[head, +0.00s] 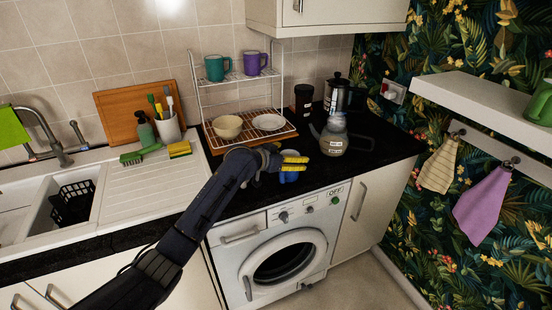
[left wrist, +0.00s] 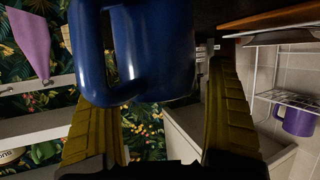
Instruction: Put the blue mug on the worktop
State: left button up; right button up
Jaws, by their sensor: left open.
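The blue mug (head: 289,176) shows just below my left gripper (head: 294,160), at the front edge of the black worktop (head: 375,150) above the washing machine. In the left wrist view, the blue mug (left wrist: 150,55) is large, with its handle at left. My left gripper's yellow fingers (left wrist: 165,115) are open on either side of it, with gaps showing. In the head view the gripper hides part of the mug. I cannot tell whether its base touches the worktop. My right gripper is not in view.
A wire rack (head: 240,78) holds a teal mug (head: 217,67), a purple mug (head: 255,62), a bowl (head: 228,126) and a plate (head: 268,122). A kettle (head: 334,138) stands close to the right of the gripper. A black cup (head: 303,99) and metal pot (head: 338,94) stand behind.

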pick_arm(q)
jog(key=v, duration=0.9)
jog(key=shift+s+a+r, duration=0.15)
jog(key=shift+s+a, duration=0.05)
jog(key=shift+s, duration=0.05)
